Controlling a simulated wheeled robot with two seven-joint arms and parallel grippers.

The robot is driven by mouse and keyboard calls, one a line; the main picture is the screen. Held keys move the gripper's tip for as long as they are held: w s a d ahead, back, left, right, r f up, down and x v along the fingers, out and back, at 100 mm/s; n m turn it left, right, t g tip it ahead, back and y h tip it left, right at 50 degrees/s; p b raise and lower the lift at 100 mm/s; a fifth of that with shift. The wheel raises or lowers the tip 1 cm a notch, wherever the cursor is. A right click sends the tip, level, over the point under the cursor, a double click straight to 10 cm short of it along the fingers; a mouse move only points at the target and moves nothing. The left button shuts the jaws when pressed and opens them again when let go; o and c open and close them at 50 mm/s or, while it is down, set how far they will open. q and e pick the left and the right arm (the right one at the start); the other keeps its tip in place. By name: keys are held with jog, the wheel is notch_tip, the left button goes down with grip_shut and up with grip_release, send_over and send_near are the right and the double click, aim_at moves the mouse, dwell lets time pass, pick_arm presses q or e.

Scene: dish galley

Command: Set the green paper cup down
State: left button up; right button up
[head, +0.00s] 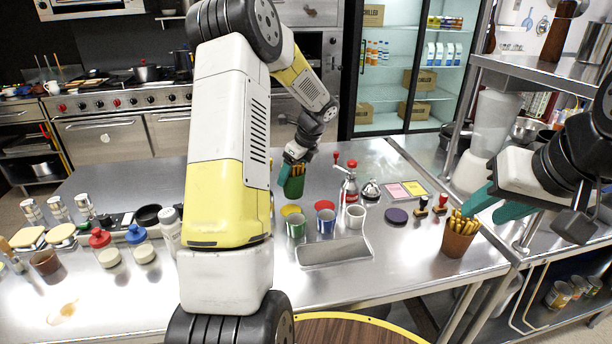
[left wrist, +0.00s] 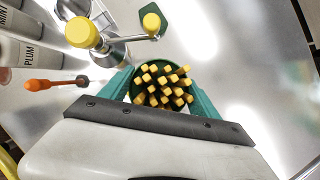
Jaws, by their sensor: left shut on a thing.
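The green paper cup (head: 293,187) is upright and full of yellow stick-like fries. My left gripper (head: 295,165) is shut on it over the steel counter, behind the row of tins. In the left wrist view the cup (left wrist: 138,92) sits between the two teal fingers, seen from above. Whether its base touches the counter cannot be told. My right gripper (head: 496,205) is open and empty at the right, above and beside a brown cup of fries (head: 458,242).
A dark purple disc (head: 396,216) and pink and yellow cards (head: 404,189) lie to the right. The counter behind the grinder (head: 370,155) is clear.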

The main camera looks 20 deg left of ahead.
pick_arm(q)
jog(key=shift+f, duration=1.65)
jog(key=o, duration=1.4)
